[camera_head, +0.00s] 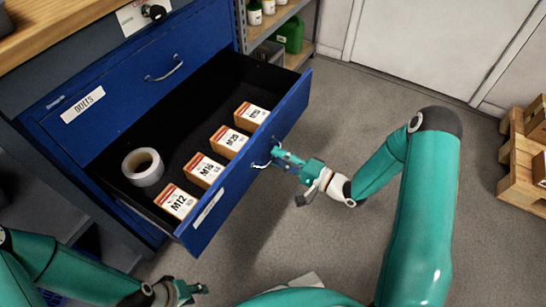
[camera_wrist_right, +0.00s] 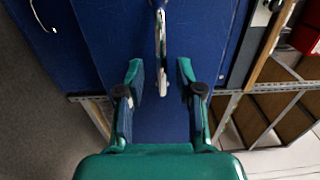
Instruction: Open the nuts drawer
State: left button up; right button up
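The lower blue drawer (camera_head: 240,170) is pulled well out of the cabinet. The label (camera_head: 208,207) on its front is too small to read. Inside are several small boxes, one marked M12 (camera_head: 176,201), and a roll of tape (camera_head: 143,166). My right gripper (camera_head: 277,157) is at the drawer's front, by its handle (camera_head: 262,164). In the right wrist view the handle (camera_wrist_right: 161,50) lies between the spread fingers of the gripper (camera_wrist_right: 160,80), with gaps on both sides. My left gripper (camera_head: 190,289) is low in the head view, away from the drawer; its finger opening is unclear.
Above is a shut drawer labelled BOLTS (camera_head: 83,104) with its own handle (camera_head: 164,70). A shelf with a green canister (camera_head: 290,34) stands behind. A wooden pallet stack (camera_head: 525,150) is at the right. The floor (camera_head: 335,120) before the drawer is clear.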

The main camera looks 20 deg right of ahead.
jog(key=v, duration=1)
jog(key=shift+s, duration=0.2)
jog(key=shift+f, duration=0.1)
jog(key=w+a+f+n+g+h, duration=0.25)
jog(key=a+f+g+h, duration=0.25)
jog(key=a+f, duration=0.45)
jog(key=s+a+f+n+g+h, duration=0.1)
jog(key=s+a+f+n+g, duration=0.15)
jog(key=s, duration=0.25)
jog(key=s+a+f+n+g, duration=0.1)
jog(key=s+a+n+g, duration=0.1)
jog(key=s+g, duration=0.3)
jog(key=s+a+f+n+g+h, duration=0.1)
jog(key=s+a+f+n+g, duration=0.1)
jog(key=s, duration=0.4)
notch_tip(320, 180, up, 30)
jog(key=p, duration=3)
jog(key=shift+w+p, duration=0.25)
jog(key=shift+p, duration=0.1)
